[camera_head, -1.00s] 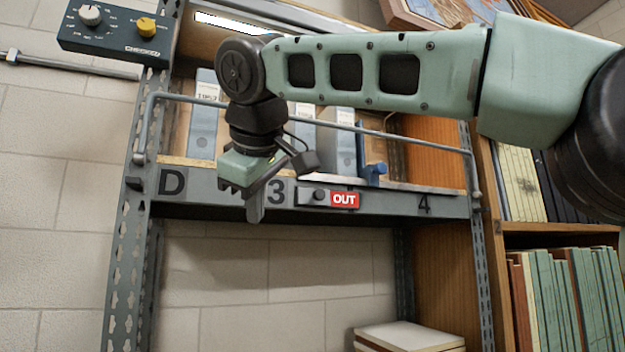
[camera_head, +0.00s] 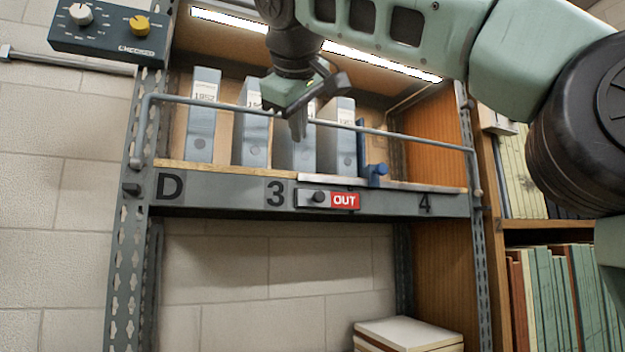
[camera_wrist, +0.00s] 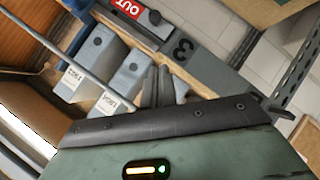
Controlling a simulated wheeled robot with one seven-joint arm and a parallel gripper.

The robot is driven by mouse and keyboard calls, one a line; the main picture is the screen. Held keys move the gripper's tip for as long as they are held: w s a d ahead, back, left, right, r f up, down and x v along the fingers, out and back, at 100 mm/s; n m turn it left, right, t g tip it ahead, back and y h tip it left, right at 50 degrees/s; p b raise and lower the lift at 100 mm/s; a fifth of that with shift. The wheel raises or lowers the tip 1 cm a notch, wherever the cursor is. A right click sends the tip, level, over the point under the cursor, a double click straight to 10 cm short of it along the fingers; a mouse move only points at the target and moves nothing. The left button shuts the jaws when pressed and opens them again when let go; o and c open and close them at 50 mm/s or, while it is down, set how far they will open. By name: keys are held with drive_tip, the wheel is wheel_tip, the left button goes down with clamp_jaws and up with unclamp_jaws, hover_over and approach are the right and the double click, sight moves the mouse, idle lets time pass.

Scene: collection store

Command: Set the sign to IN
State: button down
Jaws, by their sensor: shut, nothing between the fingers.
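The sign (camera_head: 345,200) on the shelf's front edge shows OUT in white on red. A dark round knob (camera_head: 318,197) sits on its grey slider plate at the left. The sign also shows upside down at the top of the wrist view (camera_wrist: 129,8), with its knob (camera_wrist: 154,17) beside it. My gripper (camera_head: 298,128) is shut and empty. In the head view it appears above the sign, in front of the grey box files. In the wrist view its fingertips (camera_wrist: 158,75) point towards the shelf edge, apart from the knob.
A metal rail (camera_head: 220,107) runs across the shelf front. Several grey box files (camera_head: 203,125) and a blue bookend (camera_head: 374,170) stand behind it. A control box (camera_head: 112,32) hangs at upper left.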

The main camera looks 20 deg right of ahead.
drive_tip(key=p, duration=0.1)
approach(312, 197)
drive_tip(key=w+a+r, duration=0.1)
drive_tip(key=w, duration=0.1)
drive_tip(key=shift+w+d+f+p, duration=0.2)
drive_tip(key=shift+w+d+f, duration=0.15)
drive_tip(key=shift+d+f, duration=0.35)
drive_tip(key=shift+w+d+f+p, duration=0.2)
drive_tip(key=shift+w+d+f, duration=0.25)
drive_tip(key=shift+f, duration=0.45)
drive_tip(key=shift+s, duration=0.1)
drive_tip(key=shift+d, duration=0.15)
drive_tip(key=d+b, duration=0.1)
drive_tip(key=d, duration=0.7)
